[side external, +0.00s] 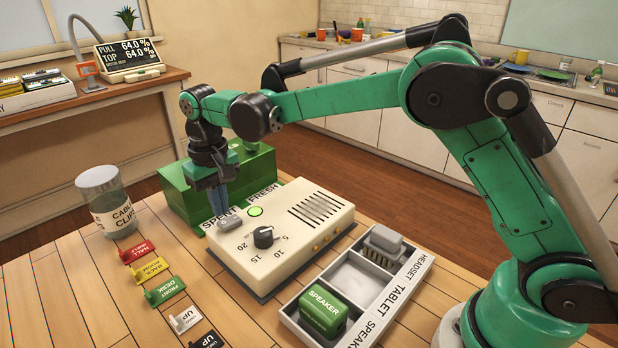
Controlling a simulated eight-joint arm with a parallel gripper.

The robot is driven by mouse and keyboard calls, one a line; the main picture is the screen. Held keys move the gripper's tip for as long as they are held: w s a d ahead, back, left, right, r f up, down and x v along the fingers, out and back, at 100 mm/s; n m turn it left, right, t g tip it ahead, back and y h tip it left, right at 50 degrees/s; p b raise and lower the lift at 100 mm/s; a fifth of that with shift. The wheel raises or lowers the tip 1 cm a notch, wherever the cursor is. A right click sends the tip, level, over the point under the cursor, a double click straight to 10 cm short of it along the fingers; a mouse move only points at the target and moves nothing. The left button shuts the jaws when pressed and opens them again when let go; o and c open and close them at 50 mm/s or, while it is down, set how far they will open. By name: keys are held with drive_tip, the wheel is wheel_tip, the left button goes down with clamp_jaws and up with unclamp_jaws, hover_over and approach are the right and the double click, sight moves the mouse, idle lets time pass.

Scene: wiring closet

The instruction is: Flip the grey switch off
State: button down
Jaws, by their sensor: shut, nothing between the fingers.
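The grey switch (230,222) is a small grey piece on the top of a cream control box (240,273), near the box's far left corner. Which way it is set is too small to tell. My gripper (218,208) points down with its fingers together and empty. Its fingertips are just behind and above the grey switch in the picture; I cannot tell whether they touch it. The cream box also has a black knob (263,237) with a number scale, and a lit green round light (255,211).
A green box (175,187) stands behind the cream box, by labels SPENT and FRESH. A jar (107,205) and coloured tags (164,292) are left. A tray (290,322) holding a green SPEAKER block (323,310) and a grey block (383,240) is right.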

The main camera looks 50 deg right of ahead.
sight(226, 222)
drive_tip(key=shift+f, duration=1.15)
idle(0.6)
drive_tip(key=shift+r, duration=3.5)
drive_tip(key=shift+s+d+r, duration=0.1)
drive_tip(key=shift+d+r, duration=0.05)
drive_tip(key=s+d+t, duration=0.3)
drive_tip(key=s+d, duration=0.2)
drive_tip(key=s, duration=0.3)
drive_tip(key=s+d+t, duration=0.4)
drive_tip(key=s+d, duration=0.1)
drive_tip(key=s, duration=0.3)
